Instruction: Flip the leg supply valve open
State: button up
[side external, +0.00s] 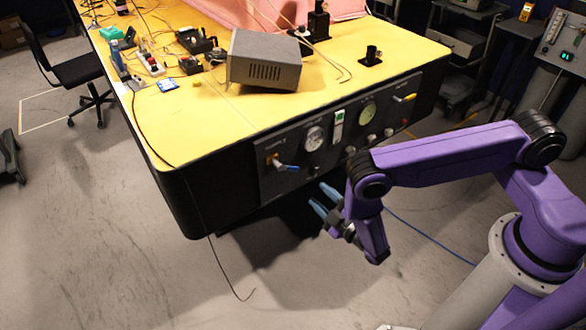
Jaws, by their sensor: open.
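A dark control panel (335,136) is set in the front side of the yellow-topped table. At its left end is a valve with a blue lever handle (287,167), which points right and slightly down. At its right end is a valve with a yellow lever handle (404,98). My gripper (319,196), with two blue fingers, is open and empty. It is in front of and below the panel, to the lower right of the blue lever and apart from it.
Two round gauges (315,138) and several small knobs sit between the valves. A grey metal box (264,60) and loose tools are on the yellow tabletop (200,120). A black cable (190,190) hangs over the table's left corner. The floor in front is mostly clear.

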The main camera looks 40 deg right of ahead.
aim_at(294, 170)
jog(key=w, duration=1.3)
jog(key=shift+w, duration=0.3)
grip_shut()
